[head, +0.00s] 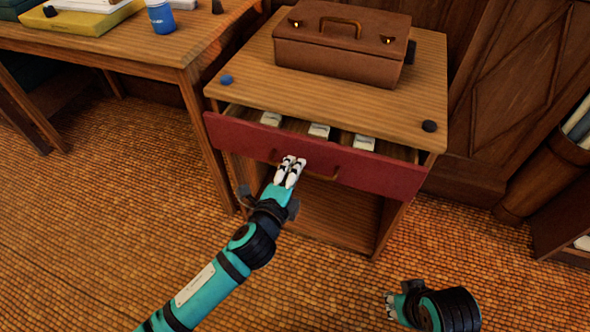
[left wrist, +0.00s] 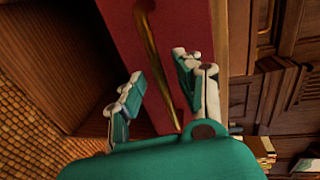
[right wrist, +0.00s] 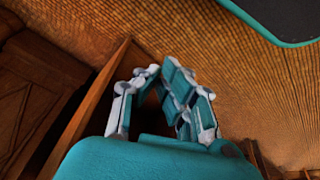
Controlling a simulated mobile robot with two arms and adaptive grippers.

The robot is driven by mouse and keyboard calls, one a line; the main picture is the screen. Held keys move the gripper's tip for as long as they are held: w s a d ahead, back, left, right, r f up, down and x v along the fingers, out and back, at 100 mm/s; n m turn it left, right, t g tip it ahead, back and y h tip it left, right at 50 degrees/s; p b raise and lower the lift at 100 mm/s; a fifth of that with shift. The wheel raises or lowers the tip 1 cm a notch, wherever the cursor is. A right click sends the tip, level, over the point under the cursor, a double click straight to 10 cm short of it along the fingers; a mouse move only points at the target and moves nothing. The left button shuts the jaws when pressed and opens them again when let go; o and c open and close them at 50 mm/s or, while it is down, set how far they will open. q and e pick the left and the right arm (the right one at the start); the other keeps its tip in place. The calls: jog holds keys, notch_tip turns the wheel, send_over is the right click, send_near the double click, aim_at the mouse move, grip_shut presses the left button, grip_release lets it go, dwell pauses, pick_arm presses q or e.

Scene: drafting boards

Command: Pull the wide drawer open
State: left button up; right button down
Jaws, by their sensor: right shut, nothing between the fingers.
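The wide drawer has a red front (head: 232,134) and sits in a wooden cabinet. It stands partly pulled out, with pale packets showing inside. Its brass handle (head: 325,176) runs along the middle of the front; the left gripper hides part of it. My left gripper (head: 290,167) is at the left part of the handle. In the left wrist view its fingers (left wrist: 158,78) are apart, with the handle (left wrist: 152,45) between them and a gap showing beside it. My right gripper (head: 389,304) is shut and empty, low in front of the cabinet; its fingertips (right wrist: 158,70) meet in the right wrist view.
A wooden table (head: 130,45) with a blue cup (head: 161,16) stands at left. The tiled floor (head: 100,220) in front is clear.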

pick_arm(q)
jog(key=shift+w+d+f, duration=0.1)
jog(key=shift+w+d, duration=0.15)
jog(key=shift+w, duration=0.45)
grip_shut()
